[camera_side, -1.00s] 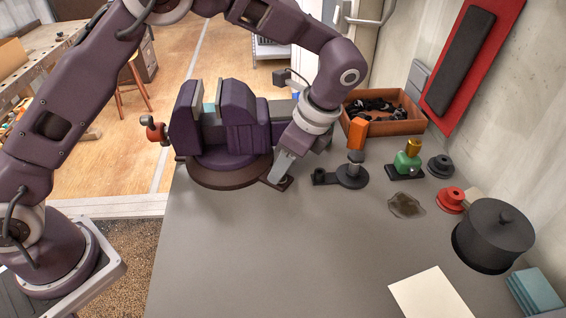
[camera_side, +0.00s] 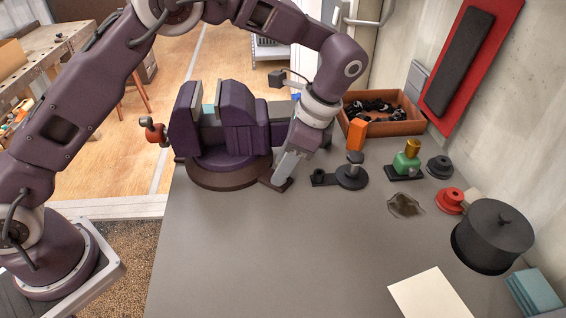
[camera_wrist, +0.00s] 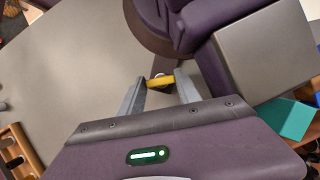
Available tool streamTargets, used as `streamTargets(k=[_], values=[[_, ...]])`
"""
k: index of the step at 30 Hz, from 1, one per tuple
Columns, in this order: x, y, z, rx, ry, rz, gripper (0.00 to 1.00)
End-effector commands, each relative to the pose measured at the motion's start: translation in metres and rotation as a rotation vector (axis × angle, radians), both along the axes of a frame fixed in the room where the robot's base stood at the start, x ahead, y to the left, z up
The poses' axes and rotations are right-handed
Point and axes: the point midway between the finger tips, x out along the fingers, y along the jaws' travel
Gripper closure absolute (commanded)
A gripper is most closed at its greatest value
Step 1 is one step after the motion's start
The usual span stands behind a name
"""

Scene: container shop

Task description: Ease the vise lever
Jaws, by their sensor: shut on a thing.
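The purple vise (camera_side: 232,120) stands on a round dark base (camera_side: 215,177) at the back left of the bench. A red-orange knob (camera_side: 154,132) sticks out at its left end. My gripper (camera_side: 277,178) is low at the right side of the vise, by a small dark plate (camera_side: 283,185). In the wrist view, my gripper (camera_wrist: 160,87) has its fingers on either side of a small yellow piece (camera_wrist: 160,81), shut on it. The piece looks like a lever grip beside the vise base (camera_wrist: 150,30). In the side view my fingers hide it.
Right of my gripper are a black fixture (camera_side: 351,176), an orange block (camera_side: 357,136), a green-and-gold bottle (camera_side: 407,160) and an open brown box (camera_side: 384,126). A black lidded pot (camera_side: 492,236) stands at the right.

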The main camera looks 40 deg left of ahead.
Motion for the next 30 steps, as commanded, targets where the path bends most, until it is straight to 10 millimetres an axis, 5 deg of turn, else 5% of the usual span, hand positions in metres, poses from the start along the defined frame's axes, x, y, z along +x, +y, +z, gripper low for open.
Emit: streamTargets(k=[3,4,7,17,24,30], values=[[0.000,-0.001,0.000,-0.003,-0.001,-0.002,1.00],[0.000,-0.001,0.000,-0.003,-0.001,-0.002,0.54],[0.000,-0.001,0.000,-0.002,0.000,-0.002,0.38],[0.002,-0.002,0.005,-0.002,-0.003,-0.002,0.38],[0.011,-0.018,0.048,-0.002,-0.004,-0.003,0.38],[0.014,-0.024,0.065,-0.002,-0.001,-0.001,0.38]])
